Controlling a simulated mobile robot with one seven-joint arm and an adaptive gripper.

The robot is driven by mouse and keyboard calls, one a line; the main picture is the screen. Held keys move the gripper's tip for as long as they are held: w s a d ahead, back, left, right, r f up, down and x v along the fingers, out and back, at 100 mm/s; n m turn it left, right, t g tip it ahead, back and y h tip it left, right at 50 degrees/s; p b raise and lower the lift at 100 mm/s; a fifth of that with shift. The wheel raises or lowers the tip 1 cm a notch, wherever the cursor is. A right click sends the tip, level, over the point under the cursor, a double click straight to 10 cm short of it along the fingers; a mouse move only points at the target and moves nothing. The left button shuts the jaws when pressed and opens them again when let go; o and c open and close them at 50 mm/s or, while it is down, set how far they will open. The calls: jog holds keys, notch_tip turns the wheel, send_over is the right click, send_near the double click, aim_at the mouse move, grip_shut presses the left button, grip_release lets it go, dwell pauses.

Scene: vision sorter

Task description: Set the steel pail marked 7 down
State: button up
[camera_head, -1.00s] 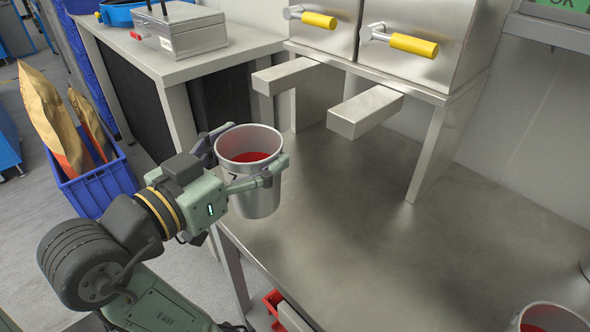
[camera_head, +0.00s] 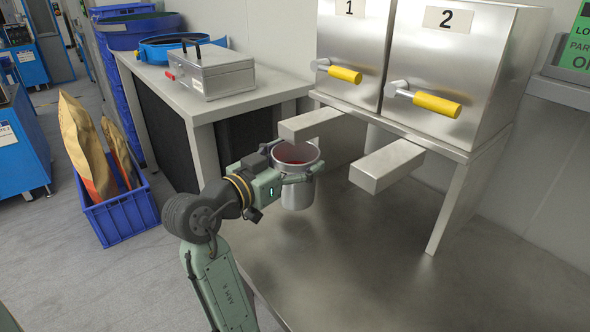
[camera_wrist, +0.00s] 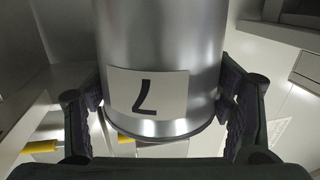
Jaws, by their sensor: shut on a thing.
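The steel pail marked 7 (camera_head: 296,190) is upright in my gripper, with something red inside. In the wrist view the pail (camera_wrist: 160,45) fills the middle, and its white label with the 7 (camera_wrist: 147,95) appears upside down. My gripper (camera_head: 294,174) is shut on the pail, one finger on each side of its wall; both fingers also show in the wrist view (camera_wrist: 160,105). The pail is near the left end of the steel table (camera_head: 400,265), by the left metal spout. I cannot tell whether its base touches the table.
Two steel bins numbered 1 (camera_head: 350,45) and 2 (camera_head: 455,70) stand behind, with yellow handles and spouts (camera_head: 387,166) reaching forward. A grey bench (camera_head: 235,98) with a metal box (camera_head: 210,72) is at the back left. The middle of the steel table is clear.

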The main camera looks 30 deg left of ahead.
jog(key=shift+f+p, duration=0.35)
jog(key=shift+f, duration=1.35)
jog(key=shift+f, duration=0.25)
jog(key=o, duration=1.7)
jog(key=shift+c, duration=0.2)
jog(key=shift+r, duration=0.25)
jog(key=s+a+b, duration=0.1)
jog(key=s+b, duration=0.2)
jog(key=s, duration=0.9)
jog(key=shift+a+r, duration=0.3)
jog(key=shift+a, duration=0.05)
